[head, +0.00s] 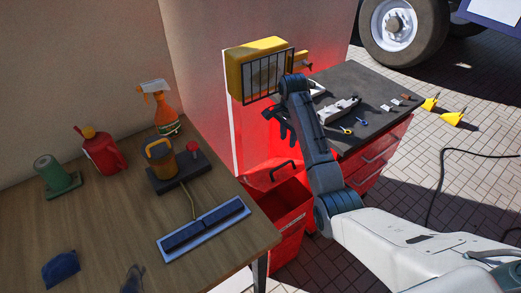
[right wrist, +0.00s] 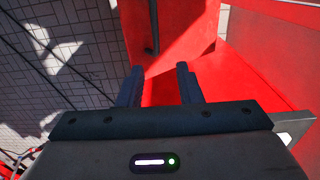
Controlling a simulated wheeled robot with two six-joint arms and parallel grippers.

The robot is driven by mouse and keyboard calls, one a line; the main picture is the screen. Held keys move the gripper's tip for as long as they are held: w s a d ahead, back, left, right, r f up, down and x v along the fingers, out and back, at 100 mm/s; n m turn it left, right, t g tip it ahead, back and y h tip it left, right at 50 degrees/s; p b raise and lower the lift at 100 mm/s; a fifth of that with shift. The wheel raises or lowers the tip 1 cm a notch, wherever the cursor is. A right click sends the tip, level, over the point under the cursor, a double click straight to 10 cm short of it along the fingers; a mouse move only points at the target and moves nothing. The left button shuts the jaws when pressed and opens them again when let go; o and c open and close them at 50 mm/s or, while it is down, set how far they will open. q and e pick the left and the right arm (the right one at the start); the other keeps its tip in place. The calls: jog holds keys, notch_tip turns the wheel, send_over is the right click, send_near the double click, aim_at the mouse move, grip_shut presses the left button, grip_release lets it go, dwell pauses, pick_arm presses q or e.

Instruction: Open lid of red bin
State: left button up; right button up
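The red bin (head: 291,222) stands on the floor beyond the right end of the wooden table. Its top looks open. The lid (head: 262,178) looks raised at the back, with a black handle (head: 285,169) on it. In the right wrist view a red panel that looks like the lid (right wrist: 185,30) carries a dark handle (right wrist: 152,35). My right gripper (head: 286,130) is above the bin, pointing down. In the right wrist view its two fingers (right wrist: 159,85) are apart with nothing between them, short of the handle.
The wooden table (head: 105,225) holds a spray bottle (head: 163,110), a red canister (head: 101,152) and a framed blue panel (head: 203,229). A red tool cabinet with a dark top (head: 365,85) stands behind my right arm. A yellow lamp with a grille (head: 258,68) is close to the arm.

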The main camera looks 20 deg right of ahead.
aim_at(287, 162)
jog(key=f, duration=0.3)
jog(key=f+p, duration=0.1)
jog(key=f, duration=0.2)
jog(key=f+p, duration=0.1)
jog(key=f, duration=0.2)
jog(key=shift+s+d+f, duration=0.2)
jog(key=shift+s, duration=0.1)
jog(key=shift+f, duration=0.4)
grip_shut()
